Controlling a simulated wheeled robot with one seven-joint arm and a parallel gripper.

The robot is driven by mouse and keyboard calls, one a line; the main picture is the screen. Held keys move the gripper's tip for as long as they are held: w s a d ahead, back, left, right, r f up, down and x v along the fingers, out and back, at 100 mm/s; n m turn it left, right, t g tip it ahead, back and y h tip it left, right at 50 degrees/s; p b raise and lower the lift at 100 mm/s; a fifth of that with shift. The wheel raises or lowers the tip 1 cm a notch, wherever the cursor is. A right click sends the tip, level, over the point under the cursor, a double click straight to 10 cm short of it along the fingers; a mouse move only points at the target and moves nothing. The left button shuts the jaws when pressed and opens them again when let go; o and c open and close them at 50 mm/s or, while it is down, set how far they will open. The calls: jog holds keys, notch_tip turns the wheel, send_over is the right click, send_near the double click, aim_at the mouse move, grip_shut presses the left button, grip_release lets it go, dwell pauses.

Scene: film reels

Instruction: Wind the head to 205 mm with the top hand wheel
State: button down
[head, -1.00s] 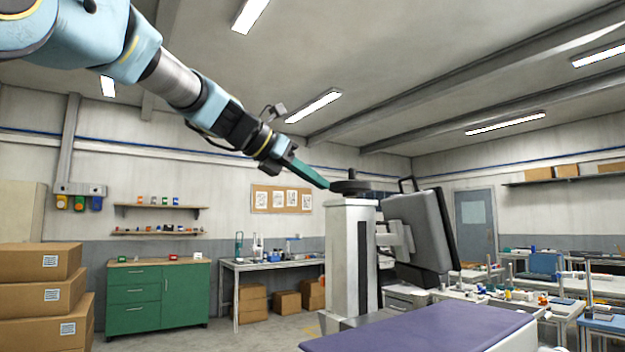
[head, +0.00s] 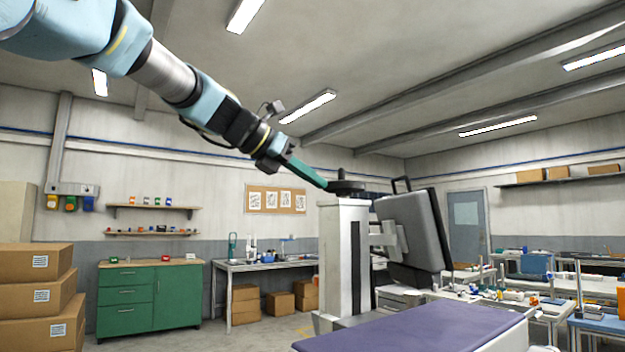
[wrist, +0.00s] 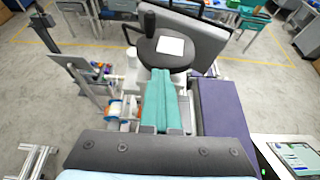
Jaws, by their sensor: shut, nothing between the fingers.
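The black hand wheel (head: 346,186) sits flat on top of the white column (head: 343,262). In the wrist view the wheel (wrist: 150,52) is a dark disc with a pale square on it and an upright black knob (wrist: 150,24) at its far left edge. My gripper (head: 324,187) has long green fingers, shut and empty, their tips at the wheel's near rim. In the wrist view the gripper (wrist: 160,74) also points at the near rim; I cannot tell whether it touches. The grey head (head: 408,230) hangs on the column's right side. No millimetre scale is readable.
A purple padded table (head: 420,328) extends in front of the column. A tablet-like screen (wrist: 298,158) lies at lower right in the wrist view. Cluttered benches (head: 540,300) stand at right, a green cabinet (head: 150,298) and stacked boxes (head: 38,290) at left.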

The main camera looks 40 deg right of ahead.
jog(key=shift+s+d+r, duration=0.15)
jog(key=shift+s+d, duration=0.1)
jog(key=shift+s, duration=0.6)
jog(key=shift+s+r, duration=0.1)
jog(key=shift+s, duration=0.05)
jog(key=shift+a, duration=0.1)
jog(key=shift+s+a+f+b, duration=0.2)
jog(key=shift+a+b, duration=0.2)
jog(key=shift+b, duration=0.1)
jog(key=shift+a, duration=0.9)
